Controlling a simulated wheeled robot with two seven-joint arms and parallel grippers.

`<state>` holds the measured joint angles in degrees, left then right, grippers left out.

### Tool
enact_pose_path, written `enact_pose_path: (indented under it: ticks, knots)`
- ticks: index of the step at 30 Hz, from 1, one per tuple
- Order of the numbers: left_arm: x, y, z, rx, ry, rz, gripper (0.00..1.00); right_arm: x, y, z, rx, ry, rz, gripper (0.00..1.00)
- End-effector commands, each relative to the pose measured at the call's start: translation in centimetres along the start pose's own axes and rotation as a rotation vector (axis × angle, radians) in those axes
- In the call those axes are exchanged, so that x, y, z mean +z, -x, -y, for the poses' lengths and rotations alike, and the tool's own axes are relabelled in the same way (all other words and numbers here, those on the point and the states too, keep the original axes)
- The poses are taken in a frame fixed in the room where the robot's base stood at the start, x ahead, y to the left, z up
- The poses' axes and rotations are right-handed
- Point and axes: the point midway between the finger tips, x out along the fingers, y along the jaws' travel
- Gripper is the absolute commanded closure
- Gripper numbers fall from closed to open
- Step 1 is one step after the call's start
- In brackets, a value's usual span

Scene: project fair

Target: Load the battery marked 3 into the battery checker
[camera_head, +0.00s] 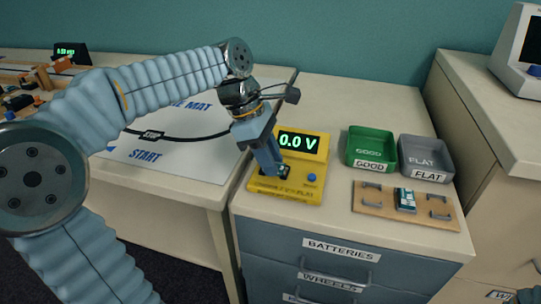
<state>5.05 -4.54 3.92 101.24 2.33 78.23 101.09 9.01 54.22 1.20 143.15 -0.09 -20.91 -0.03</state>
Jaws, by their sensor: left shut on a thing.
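The yellow battery checker (258,184) stands on the drawer cabinet. Its green display (298,142) reads 0.0 V and a blue button (311,178) is at its right. My left gripper (273,170) points down over the checker's dark slot, shut on what appears to be a battery (285,178). The fingers hide most of it, and I cannot read its number or tell whether it touches the slot. A wooden holder (375,203) to the right carries one pale and teal battery (405,200) between metal clips.
A green GOOD bin (370,144) and a grey FLAT bin (425,154) stand behind the holder; both look empty. A table with a white START mat (175,155) is at the left. Another cabinet (495,110) with a monitor stands at the right.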

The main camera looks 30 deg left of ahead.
Motion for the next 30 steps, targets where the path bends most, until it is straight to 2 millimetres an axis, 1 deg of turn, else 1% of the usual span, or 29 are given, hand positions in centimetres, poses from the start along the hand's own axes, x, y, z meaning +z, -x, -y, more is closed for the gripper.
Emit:
enact_pose_path:
  ticks: [7,8,13,14,19,20,21,24,30]
  knots:
    - [-0.01,-0.02,0.0,0.0,0.0,0.0,1.0,0.0,-0.03,-0.01,0.0,0.0,0.0,0.57]
    - [-0.01,-0.03,0.0,0.0,0.0,0.0,0.71,0.0,-0.03,-0.01,0.0,0.0,0.0,0.57]
    - [-0.01,-0.03,0.0,0.0,0.0,0.0,0.45,0.0,-0.03,-0.01,0.0,0.0,0.0,0.57]
    - [-0.01,-0.03,0.0,0.0,0.0,0.0,0.43,0.0,-0.03,-0.01,0.0,0.0,0.0,0.57]
    - [-0.01,-0.03,0.0,0.0,0.0,0.0,0.43,0.0,-0.03,-0.01,0.0,0.0,0.0,0.57]
    - [-0.02,-0.03,0.0,0.0,0.0,0.0,0.42,0.0,-0.03,-0.01,0.0,0.0,0.0,0.57]
    - [-0.02,-0.03,0.0,0.0,0.0,0.0,0.35,0.0,-0.03,-0.01,0.0,0.0,0.0,0.57]
    - [-0.02,-0.04,0.0,0.0,0.0,0.0,0.22,0.0,-0.03,-0.01,0.0,0.0,0.0,0.57]
    - [-0.01,-0.03,0.0,0.0,0.0,0.0,0.22,0.0,-0.03,-0.01,0.0,0.0,0.0,0.57]
